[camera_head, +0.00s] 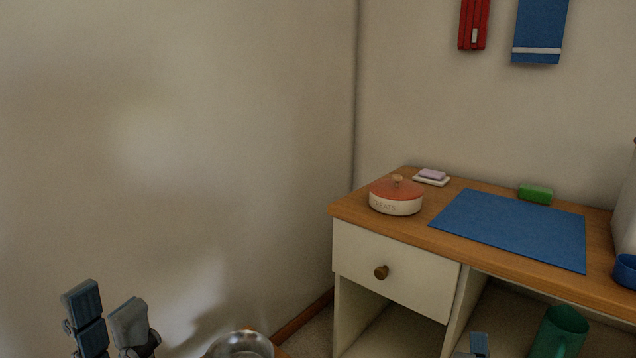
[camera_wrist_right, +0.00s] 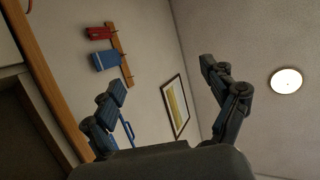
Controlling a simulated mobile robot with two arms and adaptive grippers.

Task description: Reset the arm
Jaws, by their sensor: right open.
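My left gripper (camera_head: 106,302) stands upright at the bottom left of the head view, in front of the bare wall. Its two fingers are a little apart with nothing between them. My right gripper (camera_wrist_right: 162,76) is open and empty in the right wrist view, its fingers wide apart and pointing up towards the wall and ceiling. In the head view only a small blue tip of it (camera_head: 479,343) shows at the bottom edge, in front of the desk. The rest of both arms is hidden.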

